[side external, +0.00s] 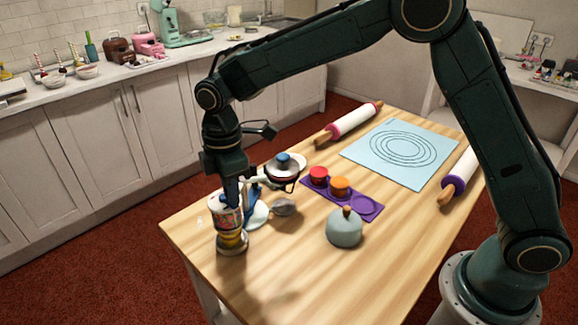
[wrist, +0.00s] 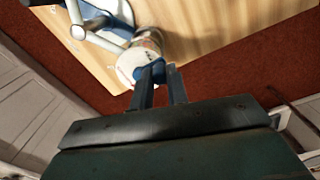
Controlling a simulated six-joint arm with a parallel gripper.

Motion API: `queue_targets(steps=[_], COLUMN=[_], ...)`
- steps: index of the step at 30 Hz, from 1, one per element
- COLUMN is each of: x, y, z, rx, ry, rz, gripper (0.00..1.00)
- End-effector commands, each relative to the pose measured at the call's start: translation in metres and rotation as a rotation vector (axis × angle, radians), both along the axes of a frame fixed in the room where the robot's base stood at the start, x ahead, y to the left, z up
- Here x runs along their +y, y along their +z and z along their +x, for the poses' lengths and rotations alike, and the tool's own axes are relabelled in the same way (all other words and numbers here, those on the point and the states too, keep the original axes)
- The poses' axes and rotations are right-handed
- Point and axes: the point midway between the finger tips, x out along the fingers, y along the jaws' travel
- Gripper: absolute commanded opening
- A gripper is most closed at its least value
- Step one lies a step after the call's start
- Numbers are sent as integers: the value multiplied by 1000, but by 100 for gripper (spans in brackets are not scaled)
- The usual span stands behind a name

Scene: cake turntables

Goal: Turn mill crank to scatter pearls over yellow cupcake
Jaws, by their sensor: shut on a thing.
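The mill (side external: 226,214), a white and red cylinder, stands at the near-left corner of the table; its top also shows in the wrist view (wrist: 130,66). My gripper (side external: 229,198) points down on it, its fingers shut on the blue crank knob (wrist: 152,72) at the top. A yellow item (side external: 232,242), apparently the yellow cupcake, sits directly below the mill. It is partly hidden, and I cannot make out any pearls. A white and blue stand (side external: 257,214) is beside the mill.
A purple tray (side external: 367,206) holds a red cupcake (side external: 318,175) and an orange cupcake (side external: 340,186); one place is empty. A grey-blue dome (side external: 344,229) stands nearby. Rolling pins (side external: 350,122) flank a light blue mat (side external: 412,170). The table's front is clear.

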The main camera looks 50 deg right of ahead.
Motion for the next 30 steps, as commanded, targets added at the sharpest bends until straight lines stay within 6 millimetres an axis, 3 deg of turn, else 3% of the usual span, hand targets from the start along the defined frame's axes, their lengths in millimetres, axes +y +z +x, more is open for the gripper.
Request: queue_targets(steps=[30], x=[13], y=[2], z=[7], rx=[-13], ry=[-8], rz=[3], gripper=[1])
